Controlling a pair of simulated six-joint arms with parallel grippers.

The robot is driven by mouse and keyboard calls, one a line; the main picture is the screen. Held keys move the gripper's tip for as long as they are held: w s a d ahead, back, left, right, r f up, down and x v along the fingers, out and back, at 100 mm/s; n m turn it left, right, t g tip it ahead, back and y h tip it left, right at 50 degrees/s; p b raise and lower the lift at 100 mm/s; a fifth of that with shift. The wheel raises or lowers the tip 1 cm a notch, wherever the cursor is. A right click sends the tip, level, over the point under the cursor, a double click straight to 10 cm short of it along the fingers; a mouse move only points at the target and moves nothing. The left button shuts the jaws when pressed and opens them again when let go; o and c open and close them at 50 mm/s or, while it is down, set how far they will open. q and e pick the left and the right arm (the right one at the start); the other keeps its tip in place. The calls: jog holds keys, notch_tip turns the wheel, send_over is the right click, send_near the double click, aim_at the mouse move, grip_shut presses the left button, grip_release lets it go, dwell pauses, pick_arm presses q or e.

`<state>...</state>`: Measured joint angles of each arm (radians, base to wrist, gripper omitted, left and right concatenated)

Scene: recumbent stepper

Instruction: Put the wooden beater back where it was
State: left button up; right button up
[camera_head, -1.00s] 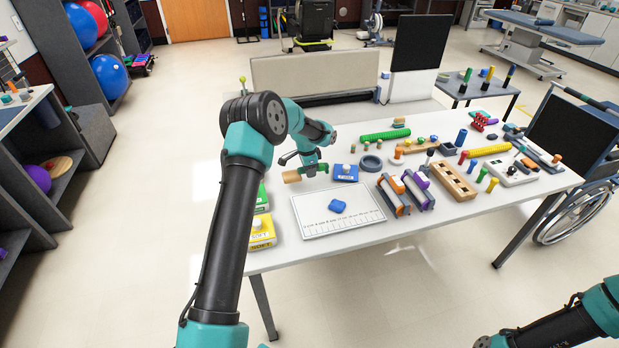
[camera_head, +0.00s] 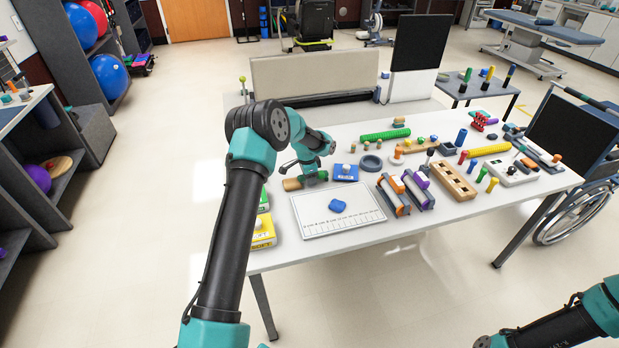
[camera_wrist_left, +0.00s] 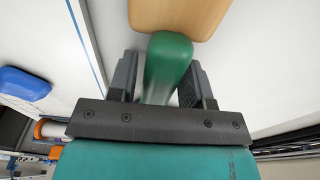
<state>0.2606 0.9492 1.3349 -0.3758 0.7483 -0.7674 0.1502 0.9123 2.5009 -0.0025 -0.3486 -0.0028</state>
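The wooden beater has a tan wooden head (camera_head: 292,184) and a green handle. In the head view it is at the left end of the white table, left of the blue box. My left gripper (camera_head: 309,179) is at its handle end, low over the table. In the left wrist view the green handle (camera_wrist_left: 168,62) lies between my two dark fingers (camera_wrist_left: 166,85), which appear shut on it. The wooden head (camera_wrist_left: 178,14) extends beyond the fingertips. Whether the beater touches the tabletop is hard to tell. My right gripper is out of view; only part of that arm shows at lower right.
A blue box (camera_head: 345,173) stands close to the right of the gripper. A white ruled board (camera_head: 350,219) with a blue lump (camera_head: 337,206) lies in front. A yellow box (camera_head: 262,233) and a green box are at the left edge. The table's right half is crowded.

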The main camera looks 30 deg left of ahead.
pick_arm(q)
jog(key=shift+o, duration=0.9)
jog(key=shift+r, duration=0.1)
notch_tip(320, 180, up, 12)
jog(key=shift+s+a, duration=0.4)
jog(key=shift+s, duration=0.05)
